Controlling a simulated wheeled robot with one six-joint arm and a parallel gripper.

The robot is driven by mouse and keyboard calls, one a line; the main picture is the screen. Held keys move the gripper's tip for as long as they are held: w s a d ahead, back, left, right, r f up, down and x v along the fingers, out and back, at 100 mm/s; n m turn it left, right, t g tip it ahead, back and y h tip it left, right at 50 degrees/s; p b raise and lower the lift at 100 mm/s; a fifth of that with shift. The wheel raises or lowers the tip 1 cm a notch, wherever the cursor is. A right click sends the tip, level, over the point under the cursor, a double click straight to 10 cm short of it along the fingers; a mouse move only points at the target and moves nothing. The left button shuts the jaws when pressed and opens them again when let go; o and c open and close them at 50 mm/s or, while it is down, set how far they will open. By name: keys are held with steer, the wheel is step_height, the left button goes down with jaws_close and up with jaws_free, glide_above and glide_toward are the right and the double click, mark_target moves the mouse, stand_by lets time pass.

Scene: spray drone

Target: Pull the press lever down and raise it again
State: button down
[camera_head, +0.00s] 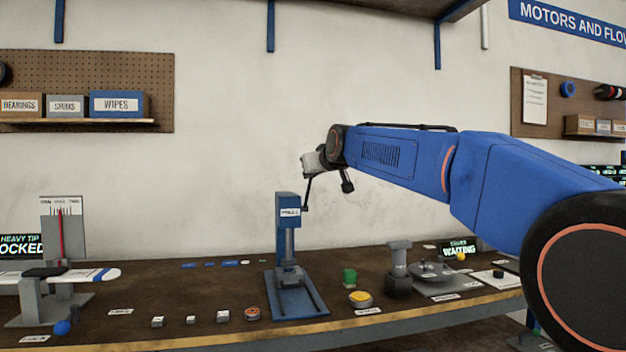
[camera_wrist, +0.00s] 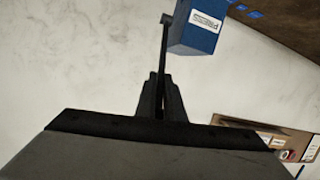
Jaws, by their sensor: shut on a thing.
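The blue press (camera_head: 288,211) stands upright on the bench, left of the picture's middle in the head view. Its labelled head also shows at the top of the wrist view (camera_wrist: 194,32). The press lever (camera_wrist: 164,55) is a thin dark rod rising beside the head, with a small block at its far end in the wrist view. My gripper (camera_head: 309,176) is above and right of the press head. In the wrist view my gripper (camera_wrist: 159,98) is shut on the lever's near end, which its fingers partly hide.
The bench (camera_head: 225,285) holds small parts left of the press. A shelf hangs overhead. The wall behind the press is bare.

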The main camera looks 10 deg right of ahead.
mark_target(310, 181)
steer(key=w+g, duration=0.1)
steer(key=w+r, duration=0.1)
steer(key=shift+w+r+g, duration=0.3)
steer(key=shift+w+g, duration=0.1)
steer(key=shift+w+r+g, duration=0.25)
steer(key=shift+w+g, duration=0.3)
steer(key=shift+w+r+g, duration=0.25)
steer(key=shift+w+g, duration=0.3)
steer(key=shift+r, duration=0.2)
steer(key=c, duration=1.9)
jaws_free()
steer(key=shift+w, duration=0.15)
steer(key=shift+o, duration=0.2)
steer(key=v, duration=1.7)
steer(key=shift+a, duration=0.15)
